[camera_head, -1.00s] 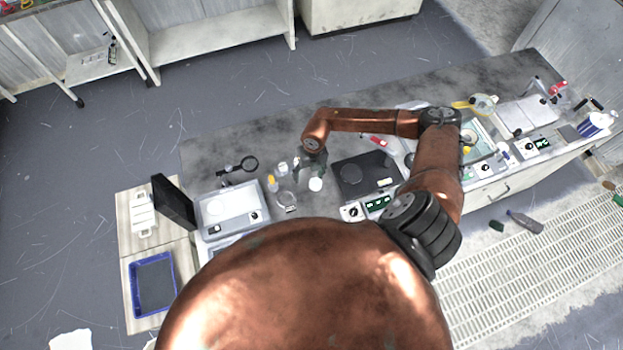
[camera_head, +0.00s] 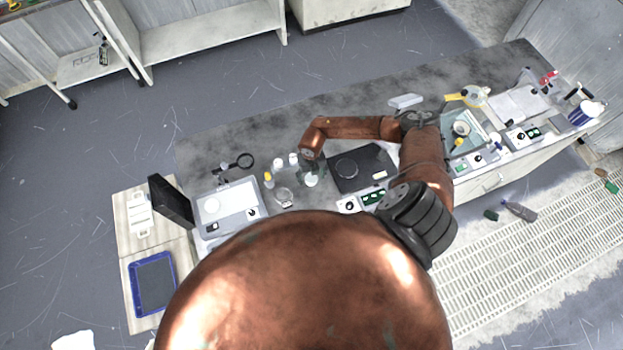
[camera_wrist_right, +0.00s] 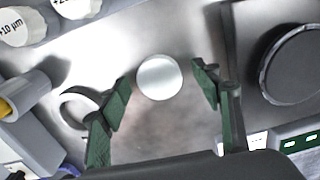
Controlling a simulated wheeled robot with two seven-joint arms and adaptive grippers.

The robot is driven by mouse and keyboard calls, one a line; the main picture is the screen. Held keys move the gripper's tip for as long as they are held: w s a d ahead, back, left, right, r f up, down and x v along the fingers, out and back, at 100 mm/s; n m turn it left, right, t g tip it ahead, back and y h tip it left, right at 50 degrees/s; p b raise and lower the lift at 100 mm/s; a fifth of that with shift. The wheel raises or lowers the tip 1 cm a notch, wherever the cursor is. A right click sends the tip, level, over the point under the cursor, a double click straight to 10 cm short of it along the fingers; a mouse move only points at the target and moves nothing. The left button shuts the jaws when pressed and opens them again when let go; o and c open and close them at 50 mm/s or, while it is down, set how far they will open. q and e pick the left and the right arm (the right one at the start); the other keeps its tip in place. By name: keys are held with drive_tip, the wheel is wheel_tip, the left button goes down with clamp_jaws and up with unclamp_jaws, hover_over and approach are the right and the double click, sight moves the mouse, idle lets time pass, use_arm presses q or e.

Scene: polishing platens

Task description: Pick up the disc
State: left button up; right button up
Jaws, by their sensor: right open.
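A pale, round, shiny disc (camera_wrist_right: 159,77) lies on the grey metal worktop in the right wrist view. It also shows as a small white round spot in the head view (camera_head: 311,180). My right gripper (camera_wrist_right: 165,86) is open, with one green finger to the left of the disc and one to the right. There is a gap on both sides, and nothing is held. In the head view my right gripper (camera_head: 311,167) is small, dark and partly hidden under the wrist, close to the disc. My left gripper is not in view.
A black polishing unit with a round platen (camera_head: 347,167) stands right of the disc. White-capped bottles (camera_head: 293,159) stand behind it. Bare worktop lies toward the back.

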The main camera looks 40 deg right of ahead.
drive_tip(key=shift+c, duration=0.4)
drive_tip(key=c, duration=1.2)
drive_tip(key=shift+c, duration=0.2)
